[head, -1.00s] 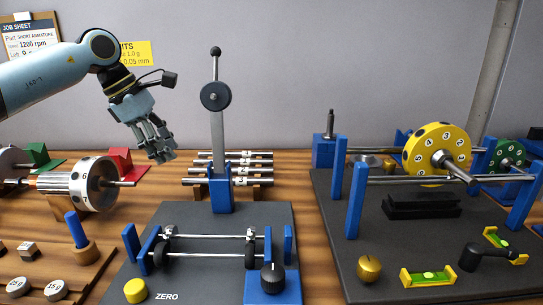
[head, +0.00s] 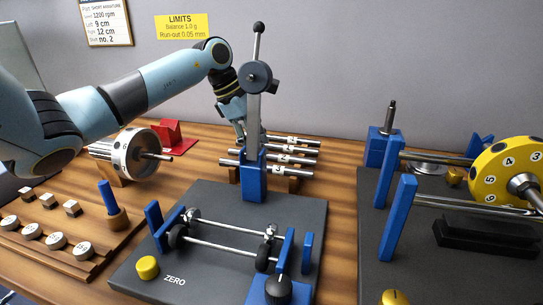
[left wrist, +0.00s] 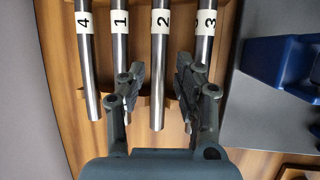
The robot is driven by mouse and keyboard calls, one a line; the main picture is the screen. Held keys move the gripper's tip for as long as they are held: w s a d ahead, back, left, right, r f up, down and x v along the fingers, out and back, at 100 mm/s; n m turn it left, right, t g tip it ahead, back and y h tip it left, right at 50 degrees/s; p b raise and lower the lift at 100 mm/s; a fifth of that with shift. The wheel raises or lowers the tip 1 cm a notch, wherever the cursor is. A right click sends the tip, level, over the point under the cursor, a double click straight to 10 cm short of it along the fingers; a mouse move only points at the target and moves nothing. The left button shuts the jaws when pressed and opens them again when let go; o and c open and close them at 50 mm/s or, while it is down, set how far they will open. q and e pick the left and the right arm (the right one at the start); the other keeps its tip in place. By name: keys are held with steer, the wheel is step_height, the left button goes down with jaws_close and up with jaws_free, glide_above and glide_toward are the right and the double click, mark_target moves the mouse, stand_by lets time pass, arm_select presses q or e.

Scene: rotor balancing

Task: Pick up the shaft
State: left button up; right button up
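Several steel shafts (head: 302,151) with white number labels lie side by side on a wooden rack behind the blue lever post. In the left wrist view they read 4 (left wrist: 86,60), 1 (left wrist: 119,50), 2 (left wrist: 160,65) and 3 (left wrist: 204,45). The job sheet (head: 106,20) at the upper left names no. 2. My left gripper (head: 238,130) is over the left ends of the shafts, partly hidden by the lever. In the left wrist view its fingers (left wrist: 160,78) are open, one each side of shaft 2, overlapping shafts 1 and 3. I see no grip. My right gripper is out of view.
The blue lever post (head: 254,175) with its upright grey lever stands just in front of the shafts. The dark balancing stand (head: 205,205) is nearer. A silver rotor (head: 128,155) is at left, a yellow disc (head: 505,175) at right.

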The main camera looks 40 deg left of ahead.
mark_target(271, 157)
arm_select(q)
steer(key=x, duration=0.3)
steer(key=shift+a+f, duration=0.15)
jaws_close()
steer(key=shift+w, duration=0.1)
